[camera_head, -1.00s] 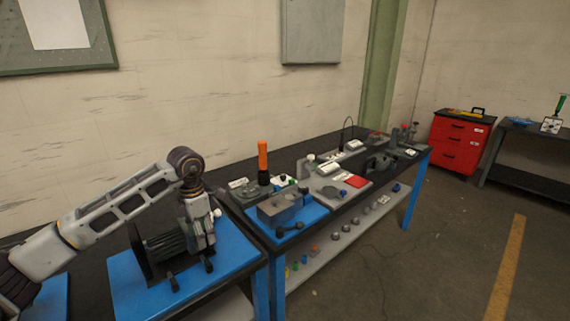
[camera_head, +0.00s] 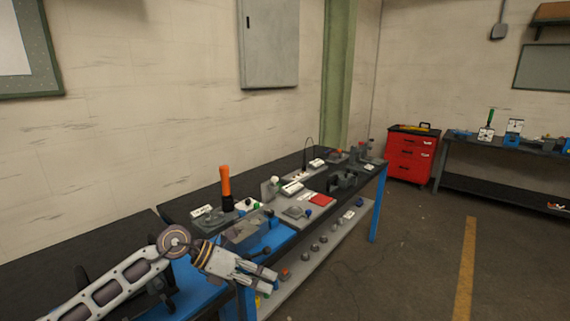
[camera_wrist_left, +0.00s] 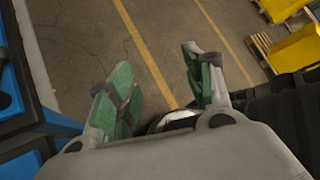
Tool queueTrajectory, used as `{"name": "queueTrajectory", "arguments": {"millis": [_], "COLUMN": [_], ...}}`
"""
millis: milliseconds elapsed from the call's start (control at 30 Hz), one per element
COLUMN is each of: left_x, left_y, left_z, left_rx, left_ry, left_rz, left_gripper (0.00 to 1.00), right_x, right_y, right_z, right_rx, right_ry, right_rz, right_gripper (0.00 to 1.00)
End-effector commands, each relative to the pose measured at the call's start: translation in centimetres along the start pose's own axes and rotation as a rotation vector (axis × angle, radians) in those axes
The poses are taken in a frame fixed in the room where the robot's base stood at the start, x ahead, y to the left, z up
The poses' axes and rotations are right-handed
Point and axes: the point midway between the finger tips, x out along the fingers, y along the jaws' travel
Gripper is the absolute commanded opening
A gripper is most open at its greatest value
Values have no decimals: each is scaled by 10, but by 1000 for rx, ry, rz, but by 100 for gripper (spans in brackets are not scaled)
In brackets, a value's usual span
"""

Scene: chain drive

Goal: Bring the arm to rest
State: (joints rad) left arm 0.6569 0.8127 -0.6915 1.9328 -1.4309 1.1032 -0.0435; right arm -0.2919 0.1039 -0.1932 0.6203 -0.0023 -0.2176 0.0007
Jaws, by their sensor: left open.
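My left arm comes in from the lower left in the head view. My left gripper (camera_head: 262,280) is at the front edge of the workbench (camera_head: 110,231), in front of a blue mat. In the left wrist view its two green-padded fingers (camera_wrist_left: 163,84) are spread apart with nothing between them. Behind them is the concrete floor with yellow lines. The fingers touch nothing that I can see. My right gripper is not in view.
An orange-topped post (camera_head: 226,187) and several small parts stand on the bench. A lower shelf (camera_head: 315,258) holds several small items. A red drawer cabinet (camera_head: 411,155) stands farther back. The floor to the right is clear.

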Motion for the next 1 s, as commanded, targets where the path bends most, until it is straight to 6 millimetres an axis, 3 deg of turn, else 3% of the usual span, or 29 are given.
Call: {"name": "queueTrajectory", "arguments": {"millis": [233, 500, 733, 1000], "left_x": [18, 10, -9, -40], "left_y": [-48, -81, -90, -76], "left_z": [32, 68, 93, 109], "left_rx": [-101, -260, -434, -678], "left_ry": [-234, -492, -705, -947], "left_rz": [-186, -355, -474, -572], "left_gripper": [52, 52, 52, 52], "right_x": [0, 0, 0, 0], "right_y": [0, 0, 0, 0], "right_z": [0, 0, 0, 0], "right_rx": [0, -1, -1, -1], "right_ry": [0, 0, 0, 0], "right_rz": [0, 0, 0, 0], "right_gripper": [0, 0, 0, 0]}}
